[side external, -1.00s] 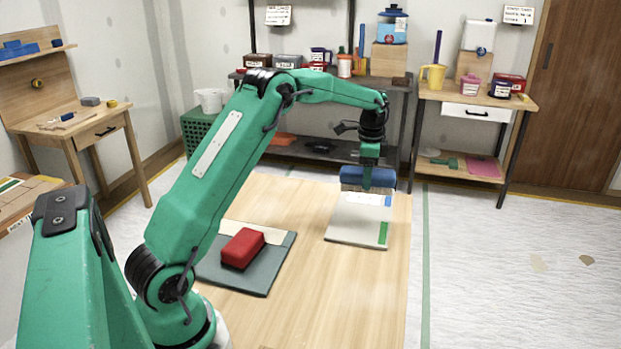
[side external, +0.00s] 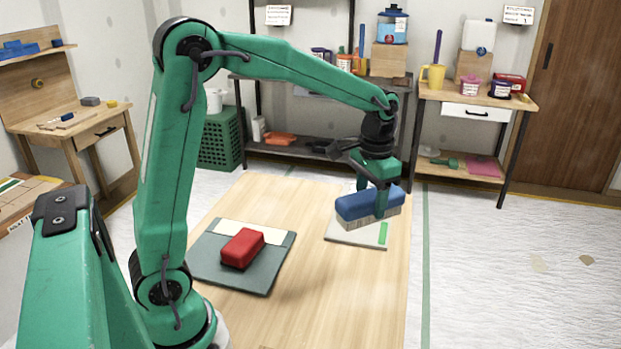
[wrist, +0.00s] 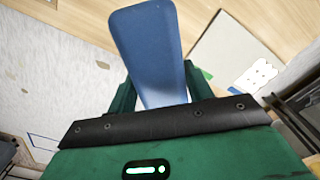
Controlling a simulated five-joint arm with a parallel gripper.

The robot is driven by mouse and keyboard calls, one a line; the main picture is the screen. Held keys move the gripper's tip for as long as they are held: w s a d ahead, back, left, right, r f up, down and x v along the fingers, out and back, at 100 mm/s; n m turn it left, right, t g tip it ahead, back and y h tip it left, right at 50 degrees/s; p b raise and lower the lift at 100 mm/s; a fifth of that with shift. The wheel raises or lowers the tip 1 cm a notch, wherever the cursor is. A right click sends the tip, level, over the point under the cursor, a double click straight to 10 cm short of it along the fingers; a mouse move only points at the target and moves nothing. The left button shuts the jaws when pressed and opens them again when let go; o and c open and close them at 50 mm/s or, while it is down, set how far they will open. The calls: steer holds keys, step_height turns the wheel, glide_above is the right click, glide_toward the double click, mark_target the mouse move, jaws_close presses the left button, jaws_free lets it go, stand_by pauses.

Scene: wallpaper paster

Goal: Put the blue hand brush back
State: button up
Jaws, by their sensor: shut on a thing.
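The blue hand brush (side external: 362,204) has a blue top and a pale bristle block beneath. My gripper (side external: 380,203) is shut on it, with the fingers across the brush's sides. It is over the light grey board (side external: 345,236) at the far right of the wooden table; I cannot tell whether the bristles touch the board. In the wrist view the brush (wrist: 148,45) sticks out from between the green fingers, and part of the pale board (wrist: 225,50) shows to its right.
A red block (side external: 242,248) lies on a dark grey mat (side external: 235,279) at the table's left. The table's front right (side external: 340,300) is bare. Behind stand a dark shelf (side external: 290,148) and a wooden side table (side external: 475,97) with pots. A green crate (side external: 222,140) stands on the floor.

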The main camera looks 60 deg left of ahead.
steer(key=shift+s+d+r+n, duration=0.15)
steer(key=shift+s+d, duration=0.15)
steer(key=shift+s, duration=0.15)
steer(key=shift+s+d+n, duration=0.15)
steer(key=shift+s+d, duration=0.1)
steer(key=shift+s, duration=0.15)
steer(key=shift+d, duration=0.1)
steer(key=s+d+f+m, duration=0.5)
steer(key=s+f+m, duration=0.1)
steer(key=m, duration=0.4)
steer(key=shift+s+m, duration=0.3)
steer(key=shift+s, duration=0.4)
steer(key=shift+f, duration=0.1)
steer(key=w+a+f, duration=0.1)
steer(key=a+f, duration=0.1)
steer(key=a, duration=0.1)
steer(key=w+a+f, duration=0.2)
steer(key=a, duration=0.2)
steer(key=w+a+f, duration=0.1)
steer(key=a+f, duration=0.2)
steer(key=shift+w+a, duration=0.25)
steer(key=shift+a, duration=0.15)
steer(key=shift+f, duration=1.75)
